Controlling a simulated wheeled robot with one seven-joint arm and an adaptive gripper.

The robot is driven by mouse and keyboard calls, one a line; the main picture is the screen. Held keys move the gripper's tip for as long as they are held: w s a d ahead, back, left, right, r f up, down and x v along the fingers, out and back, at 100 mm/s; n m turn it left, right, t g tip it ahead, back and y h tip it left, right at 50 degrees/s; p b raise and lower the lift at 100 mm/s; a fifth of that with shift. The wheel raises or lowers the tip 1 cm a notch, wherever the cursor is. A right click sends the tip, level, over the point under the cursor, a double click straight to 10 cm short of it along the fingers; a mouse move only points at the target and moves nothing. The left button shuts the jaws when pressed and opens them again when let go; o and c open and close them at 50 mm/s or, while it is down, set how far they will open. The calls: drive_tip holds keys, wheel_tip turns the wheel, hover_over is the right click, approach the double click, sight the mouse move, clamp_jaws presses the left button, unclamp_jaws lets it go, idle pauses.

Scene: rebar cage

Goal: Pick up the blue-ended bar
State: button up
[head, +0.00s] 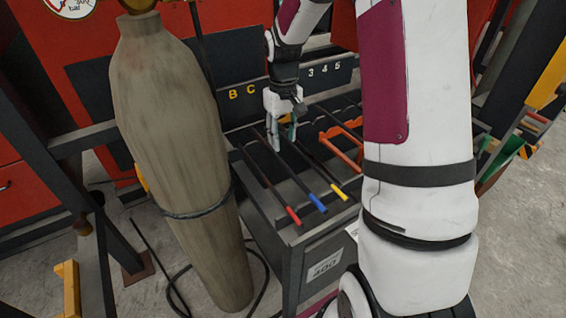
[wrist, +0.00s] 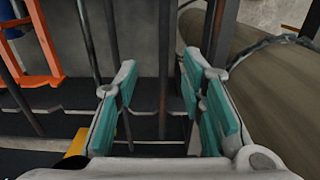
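The blue-ended bar (head: 317,203) lies on the dark rack between a red-ended bar (head: 293,215) and a yellow-ended bar (head: 339,191). My gripper (head: 283,138) is over the far part of these bars, fingers pointing down. In the wrist view my gripper (wrist: 158,105) is open, its teal pads apart. A dark bar (wrist: 165,55) shows in the gap between them; by its middle place it looks like the blue-ended one, but no coloured end shows there. Another bar (wrist: 92,40) is left of the gap, and one (wrist: 217,30) is partly behind the right finger.
A tall wrapped cylinder (head: 170,130) stands close left of the rack (head: 292,262), with a cable on the floor by it. An orange clamp-like piece (head: 345,145) lies right of the bars; it also shows in the wrist view (wrist: 40,60). A lettered dark panel (head: 242,108) stands behind.

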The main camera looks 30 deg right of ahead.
sight(283, 162)
drive_tip(key=shift+f, duration=0.9)
drive_tip(key=f, duration=0.1)
drive_tip(key=f+p, duration=0.1)
drive_tip(key=f, duration=0.1)
drive_tip(key=s+f, duration=0.1)
drive_tip(key=shift+a+f, duration=0.25)
drive_tip(key=shift+w+f, duration=0.1)
drive_tip(key=shift+f, duration=0.4)
clamp_jaws()
